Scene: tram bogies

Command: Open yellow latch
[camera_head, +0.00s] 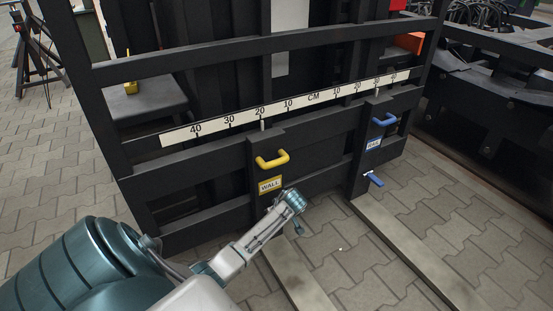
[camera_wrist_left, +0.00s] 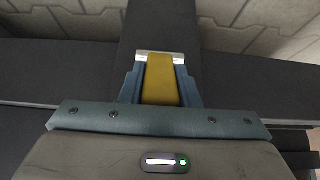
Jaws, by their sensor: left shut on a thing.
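The black wall frame carries a yellow handle (camera_head: 272,160) with a yellow "WALL" label (camera_head: 270,184) below it. My left gripper (camera_head: 277,200) is low against the post just under this label. In the left wrist view a yellow latch (camera_wrist_left: 160,82) lies between the two blue-grey fingers of my left gripper (camera_wrist_left: 161,88), which is shut on it. In the head view the latch is hidden behind my wrist. My right gripper is in no view.
To the right are a blue handle (camera_head: 384,119), a blue label (camera_head: 374,143) and a blue latch (camera_head: 374,179). A white centimetre scale (camera_head: 230,121) runs along the frame. Two flat beams (camera_head: 410,245) lie on the paving. A dark bogie (camera_head: 500,115) stands at the right.

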